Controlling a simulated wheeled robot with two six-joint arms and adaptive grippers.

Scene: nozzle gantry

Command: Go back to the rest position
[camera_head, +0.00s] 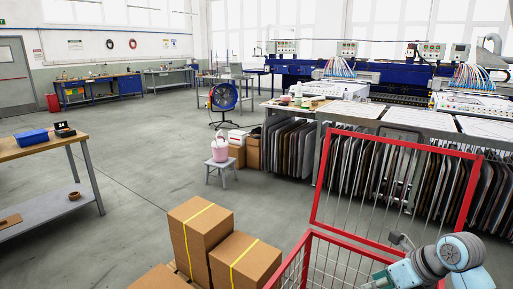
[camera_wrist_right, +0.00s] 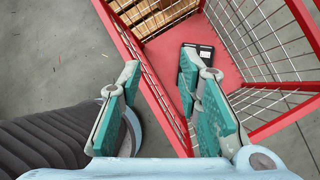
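My right gripper (camera_wrist_right: 160,70) is open and empty in the right wrist view, its two teal-padded fingers well apart. It hangs over the side rail of a red wire-mesh cart (camera_wrist_right: 133,50). A flat black object (camera_wrist_right: 206,52) lies on the cart's red floor, partly hidden behind one finger. In the head view my right arm is at the lower right, in front of the red cart (camera_head: 345,240); its fingers cannot be made out there. My left arm and gripper are not in view.
Cardboard boxes (camera_head: 203,226) with yellow straps stand left of the cart. A workbench (camera_head: 45,147) with a blue box (camera_head: 31,137) is at the left. A stool (camera_head: 220,172) holds a pink bucket (camera_head: 220,150). The middle floor is clear.

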